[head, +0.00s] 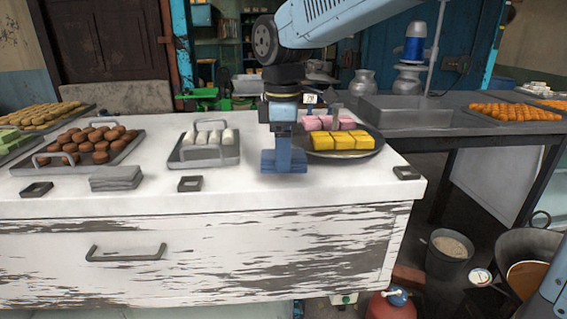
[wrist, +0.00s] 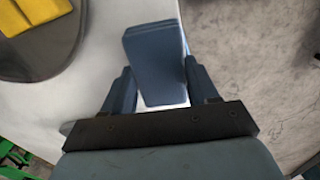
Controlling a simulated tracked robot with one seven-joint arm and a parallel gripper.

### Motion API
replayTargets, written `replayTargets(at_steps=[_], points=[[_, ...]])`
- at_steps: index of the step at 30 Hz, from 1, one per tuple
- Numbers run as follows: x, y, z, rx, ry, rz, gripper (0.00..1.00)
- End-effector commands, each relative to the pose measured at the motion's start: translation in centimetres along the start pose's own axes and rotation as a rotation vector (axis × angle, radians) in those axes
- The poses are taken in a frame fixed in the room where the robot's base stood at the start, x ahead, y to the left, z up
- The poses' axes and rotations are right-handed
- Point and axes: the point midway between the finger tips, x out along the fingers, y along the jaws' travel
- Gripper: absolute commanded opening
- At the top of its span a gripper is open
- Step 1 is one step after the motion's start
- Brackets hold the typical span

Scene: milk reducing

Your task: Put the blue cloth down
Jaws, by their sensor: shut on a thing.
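The folded blue cloth (head: 284,161) is low over the white counter (head: 232,199), near its front edge. I cannot tell whether it touches the top. My gripper (head: 283,142) points down above it and is shut on it. In the wrist view the cloth (wrist: 157,62) stands between the two fingers of my gripper (wrist: 162,84), slightly tilted. The white counter also shows below it in the wrist view.
A dark plate (head: 371,150) of yellow and pink sweets stands close to the right of my gripper. A metal tray (head: 185,163) of white rolls is to the left. A folded grey cloth (head: 116,178) and small dark square holders (head: 190,184) lie along the front.

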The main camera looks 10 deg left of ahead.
Motion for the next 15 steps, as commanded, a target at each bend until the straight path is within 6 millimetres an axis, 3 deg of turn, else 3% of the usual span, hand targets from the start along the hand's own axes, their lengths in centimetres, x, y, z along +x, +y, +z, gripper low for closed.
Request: replayTargets(at_steps=[6,15], points=[[2.7,0.0,-0.1,-0.001,-0.001,-0.002,0.30],[2.9,0.0,-0.2,-0.001,0.000,-0.001,0.30]])
